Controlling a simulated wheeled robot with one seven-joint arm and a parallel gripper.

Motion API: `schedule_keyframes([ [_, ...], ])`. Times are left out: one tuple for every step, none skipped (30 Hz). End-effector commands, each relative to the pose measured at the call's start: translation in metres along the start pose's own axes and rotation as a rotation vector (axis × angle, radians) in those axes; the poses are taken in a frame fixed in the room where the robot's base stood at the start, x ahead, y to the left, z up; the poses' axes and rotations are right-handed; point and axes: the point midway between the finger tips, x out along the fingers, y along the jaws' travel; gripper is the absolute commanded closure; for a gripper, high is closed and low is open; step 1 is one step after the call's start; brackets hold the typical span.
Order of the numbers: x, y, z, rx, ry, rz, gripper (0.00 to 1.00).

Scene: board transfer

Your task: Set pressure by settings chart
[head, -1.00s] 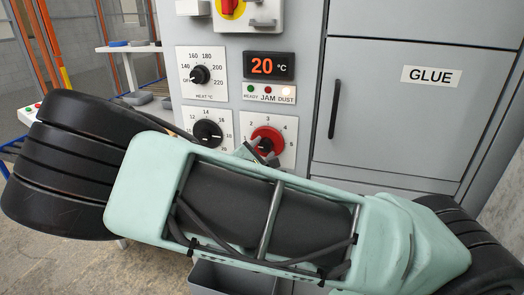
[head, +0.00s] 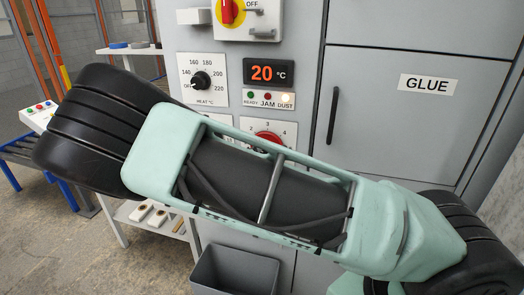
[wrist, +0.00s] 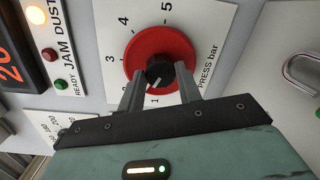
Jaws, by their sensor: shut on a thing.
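The pressure dial (wrist: 134,66) is a red disc with a black knob (wrist: 160,65) on a white plate marked "PRESS bar". In the wrist view, the numbers 1, 3, 4 and 5 are readable around it. A short white pointer line shows on the knob's lower part, towards the 1; its exact reading is hard to tell. My gripper (wrist: 160,80) is shut on the knob, one finger on each side. In the head view, only the top of the red dial (head: 268,137) shows above my arm, which hides the gripper and knob.
The heat dial (head: 201,80) is above left, beside a display (head: 268,72) reading 20 °C. The DUST lamp (head: 286,98) is lit. A main switch (head: 240,14) is above. A GLUE cabinet door (head: 400,120) is to the right. A grey bin (head: 235,272) stands below.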

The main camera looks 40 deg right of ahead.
Motion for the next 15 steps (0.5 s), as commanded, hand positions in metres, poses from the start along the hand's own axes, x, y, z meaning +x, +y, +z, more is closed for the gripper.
schedule_keyframes([
  [0.0002,0.0007,0.0014,0.043,0.002,-0.008,0.89],
  [0.0000,0.0004,0.0013,0.072,0.004,-0.009,0.89],
  [-0.0001,0.0002,0.0012,0.109,0.006,-0.011,0.89],
  [0.0000,0.0002,0.0014,0.138,0.007,-0.012,0.89],
  [0.0001,0.0000,0.0015,0.166,0.008,-0.014,0.89],
  [0.0000,-0.0004,0.0013,0.204,0.011,-0.017,0.89],
  [-0.0001,-0.0005,0.0011,0.232,0.013,-0.019,0.89],
  [-0.0001,-0.0005,0.0010,0.261,0.015,-0.020,0.89],
  [0.0000,-0.0006,0.0012,0.300,0.017,-0.021,0.89],
  [0.0000,-0.0009,0.0012,0.328,0.018,-0.023,0.89],
  [0.0000,-0.0013,0.0012,0.356,0.019,-0.026,0.89],
  [0.0000,-0.0015,0.0010,0.394,0.022,-0.028,0.89],
  [0.0000,-0.0016,0.0009,0.422,0.024,-0.029,0.89],
  [0.0000,-0.0017,0.0009,0.450,0.026,-0.030,0.89],
  [0.0000,-0.0019,0.0010,0.488,0.028,-0.032,0.89],
])
